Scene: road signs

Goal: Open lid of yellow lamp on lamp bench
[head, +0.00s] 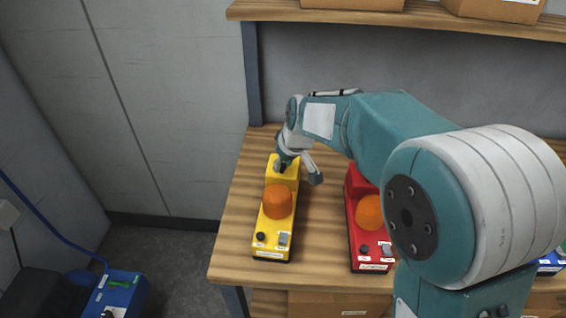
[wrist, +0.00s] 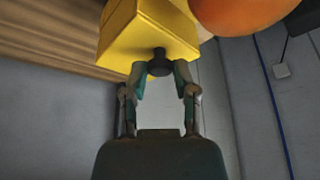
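The yellow lamp (head: 273,225) stands on the wooden bench, with an orange dome (head: 278,202) in its middle and a black knob and grey switch at its near end. Its raised yellow rear part (head: 291,173) carries a dark knob (wrist: 159,64). My gripper (wrist: 160,70) is at this rear part, with one finger on each side of the dark knob; the fingers look closed on it. In the head view my gripper (head: 283,165) partly covers the rear of the lamp. I cannot see a gap under the lid.
A red lamp (head: 354,215) with an orange dome stands to the right on the bench (head: 318,240), partly behind my arm. A shelf (head: 400,18) with boxes is above. A blue box (head: 117,294) is at lower left, off the bench.

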